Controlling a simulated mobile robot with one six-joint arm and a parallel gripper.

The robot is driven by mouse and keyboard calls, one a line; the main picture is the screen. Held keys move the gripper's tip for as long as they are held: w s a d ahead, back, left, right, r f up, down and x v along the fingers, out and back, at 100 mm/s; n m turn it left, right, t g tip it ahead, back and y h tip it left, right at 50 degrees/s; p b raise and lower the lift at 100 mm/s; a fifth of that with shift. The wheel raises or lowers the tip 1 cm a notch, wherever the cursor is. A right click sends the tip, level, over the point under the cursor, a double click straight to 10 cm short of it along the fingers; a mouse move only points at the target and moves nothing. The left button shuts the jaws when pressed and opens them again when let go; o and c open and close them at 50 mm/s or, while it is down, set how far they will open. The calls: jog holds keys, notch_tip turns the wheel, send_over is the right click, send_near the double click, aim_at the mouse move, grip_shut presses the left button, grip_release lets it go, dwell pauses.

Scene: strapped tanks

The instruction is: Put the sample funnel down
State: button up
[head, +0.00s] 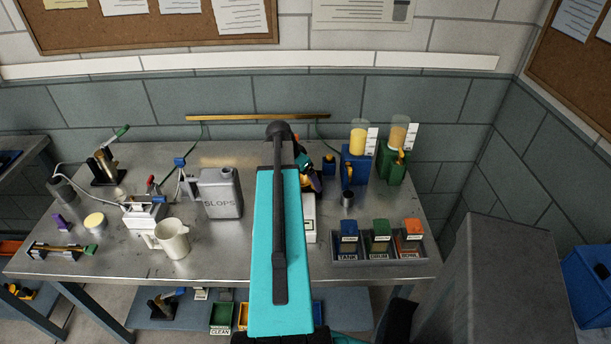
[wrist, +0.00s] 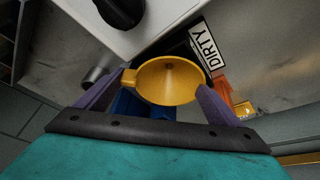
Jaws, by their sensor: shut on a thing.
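In the wrist view the sample funnel (wrist: 168,82) is a yellow cone with its wide mouth facing the camera. My gripper (wrist: 165,92) has its purple fingers on either side of the funnel, shut on it. In the head view my gripper (head: 314,182) is mostly hidden by my arm, over the right half of the bench near its back. A label reading DIRTY (wrist: 206,47) shows just beyond the funnel, by a dark bin edge, with orange (wrist: 226,92) beside it. A blue thing (wrist: 130,103) lies partly hidden under the funnel.
A blue stand (head: 355,170) and a green stand (head: 391,168) hold yellow-filled vessels right of my gripper. A small metal cup (head: 348,198) and labelled bins (head: 378,246) stand in front. A SLOPS can (head: 219,194) and a pale jug (head: 172,238) stand left.

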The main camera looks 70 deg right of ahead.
jog(key=shift+f, duration=0.15)
jog(key=o, duration=1)
jog(key=shift+r, duration=0.25)
jog(key=b+v, duration=0.3)
jog(key=v, duration=0.9)
jog(key=shift+s, duration=0.2)
